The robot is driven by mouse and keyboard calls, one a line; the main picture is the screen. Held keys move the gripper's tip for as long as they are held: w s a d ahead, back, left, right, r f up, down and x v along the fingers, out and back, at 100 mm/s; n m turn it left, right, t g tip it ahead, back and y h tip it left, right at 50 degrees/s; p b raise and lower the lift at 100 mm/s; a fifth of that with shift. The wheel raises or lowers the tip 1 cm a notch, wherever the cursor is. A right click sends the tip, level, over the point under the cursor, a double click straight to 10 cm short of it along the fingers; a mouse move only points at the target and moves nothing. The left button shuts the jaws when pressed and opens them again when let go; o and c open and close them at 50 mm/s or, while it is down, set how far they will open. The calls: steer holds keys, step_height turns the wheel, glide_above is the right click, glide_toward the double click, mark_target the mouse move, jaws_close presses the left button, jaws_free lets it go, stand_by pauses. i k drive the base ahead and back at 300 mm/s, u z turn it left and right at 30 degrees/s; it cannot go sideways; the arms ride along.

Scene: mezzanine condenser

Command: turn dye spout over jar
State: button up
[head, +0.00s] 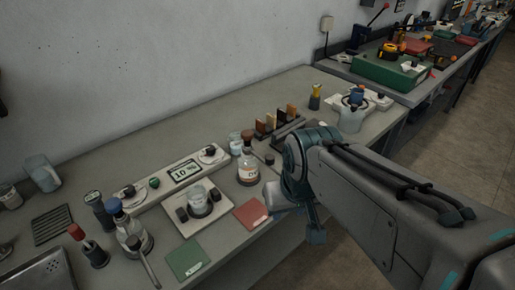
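A clear glass jar (198,199) stands on a pale square plate (220,224) in the middle of the bench. I cannot tell for sure which part is the dye spout. A clear flask with a blue top (132,238) stands left of the plate, with a grey rod leaning down in front of it. A pale vessel with a blue top (352,112) stands at the back right, beyond my arm. My gripper (299,214) is at the bench's front edge, right of the jar and apart from it. My arm hides much of it, and its opening is unclear.
A red pad (251,213) and a green pad (187,258) lie along the front. A white strip with a display (185,172) runs behind.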

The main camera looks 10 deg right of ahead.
mark_target(269, 160)
steer(key=u, duration=1.1)
steer(key=k, duration=0.9)
steer(key=z, duration=0.75)
steer(key=i, duration=1)
